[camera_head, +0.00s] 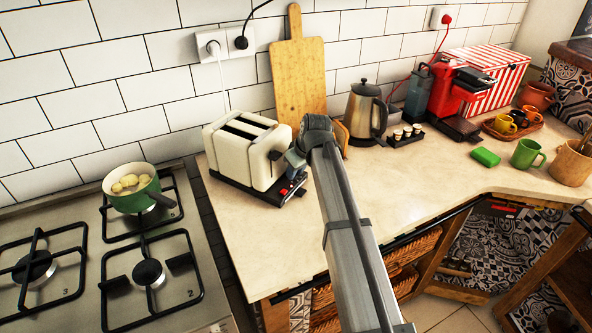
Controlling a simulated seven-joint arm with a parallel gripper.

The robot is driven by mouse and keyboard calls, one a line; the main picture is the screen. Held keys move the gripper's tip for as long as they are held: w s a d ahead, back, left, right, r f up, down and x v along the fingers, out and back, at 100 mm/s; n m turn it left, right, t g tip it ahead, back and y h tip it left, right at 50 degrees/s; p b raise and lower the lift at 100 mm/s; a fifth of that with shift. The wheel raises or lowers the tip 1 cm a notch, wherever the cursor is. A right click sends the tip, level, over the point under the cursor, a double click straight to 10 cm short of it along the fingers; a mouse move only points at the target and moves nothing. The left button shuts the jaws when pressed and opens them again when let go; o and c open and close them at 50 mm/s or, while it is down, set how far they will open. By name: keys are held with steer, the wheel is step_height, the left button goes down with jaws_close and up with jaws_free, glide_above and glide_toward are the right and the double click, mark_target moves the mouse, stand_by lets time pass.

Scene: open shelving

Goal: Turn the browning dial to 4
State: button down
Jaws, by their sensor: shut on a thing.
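The cream toaster (226,148) stands on the counter against the tiled wall, with two slots on top and a dark base. A dark lever (275,155) shows on its right end face. Red buttons (285,191) show low on that end. My gripper (294,160) is at this right end, above the red buttons, shut on what appears to be the browning dial. My wrist and fingers hide the dial, so its setting cannot be read.
A green pot (132,188) stands on the stove at left. A wooden cutting board (298,78) leans on the wall behind the toaster. A kettle (365,112) and small cups (407,132) stand to the right. The counter front (400,190) is clear right of my arm.

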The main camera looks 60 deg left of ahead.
steer(key=c, duration=0.9)
jaws_free()
steer(key=shift+c, duration=0.2)
steer(key=v, duration=1.3)
steer(key=shift+r, duration=0.35)
steer(key=shift+d, duration=0.1)
